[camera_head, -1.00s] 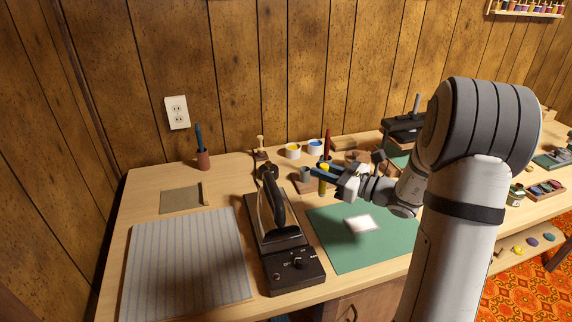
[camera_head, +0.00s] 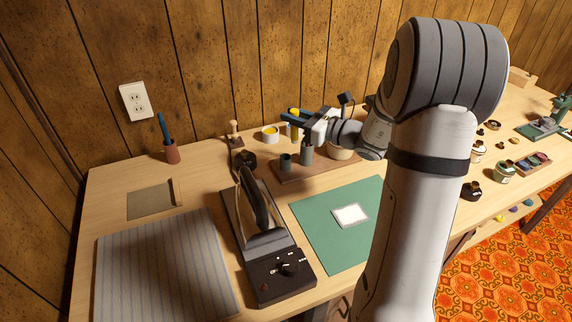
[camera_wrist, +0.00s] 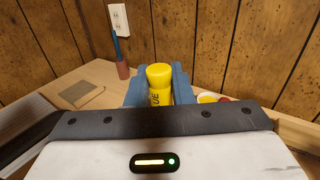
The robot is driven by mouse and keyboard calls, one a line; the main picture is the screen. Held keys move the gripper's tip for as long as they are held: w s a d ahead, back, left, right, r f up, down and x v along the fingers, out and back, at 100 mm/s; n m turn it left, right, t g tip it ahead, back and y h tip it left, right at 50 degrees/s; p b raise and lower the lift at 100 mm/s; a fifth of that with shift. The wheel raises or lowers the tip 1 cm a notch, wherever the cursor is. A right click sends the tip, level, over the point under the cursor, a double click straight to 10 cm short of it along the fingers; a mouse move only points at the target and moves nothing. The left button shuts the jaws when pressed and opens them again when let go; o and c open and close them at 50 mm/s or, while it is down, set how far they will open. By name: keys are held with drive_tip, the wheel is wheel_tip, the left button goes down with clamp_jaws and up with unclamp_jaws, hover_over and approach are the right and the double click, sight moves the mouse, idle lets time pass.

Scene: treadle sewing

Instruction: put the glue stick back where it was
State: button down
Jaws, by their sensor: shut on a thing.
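The yellow glue stick (camera_wrist: 159,76) stands upright between the blue fingers of my gripper (camera_wrist: 158,92) in the wrist view, with part of its dark lettering showing. In the head view my gripper (camera_head: 294,118) is shut on the glue stick (camera_head: 294,132) and holds it above the back of the bench, near the yellow paint pot (camera_head: 270,134). A brown wooden board (camera_head: 323,167) with a short dark cup (camera_head: 286,161) and a taller grey cylinder (camera_head: 306,154) lies in front of and below the gripper. The glue stick's lower end is partly hidden.
An iron (camera_head: 258,200) on a black base stands left of the green mat (camera_head: 333,248), which bears a white card (camera_head: 350,216). A striped pad (camera_head: 165,270) lies at the left. A terracotta cup (camera_head: 172,153) stands near the wall. My arm hides part of the bench.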

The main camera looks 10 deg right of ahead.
wheel_tip(320, 180, up, 7)
drive_tip(key=w+a+m+t+h, duration=0.2)
drive_tip(key=w, duration=0.1)
drive_tip(key=f, duration=0.9)
drive_tip(key=f+b, duration=0.1)
drive_tip(key=f, duration=0.7)
drive_tip(key=shift+s+d+f, duration=0.1)
drive_tip(key=shift+s+f, duration=0.1)
drive_tip(key=shift+f, duration=0.2)
drive_tip(key=shift+f, duration=0.1)
drive_tip(key=shift+f+b, duration=0.15)
drive_tip(key=shift+b, duration=0.25)
drive_tip(key=c, duration=1.3)
unclamp_jaws()
drive_tip(key=shift+r+p, duration=0.35)
drive_tip(key=v, duration=1.2)
drive_tip(key=shift+w+d+f, duration=0.1)
drive_tip(key=shift+d, duration=0.05)
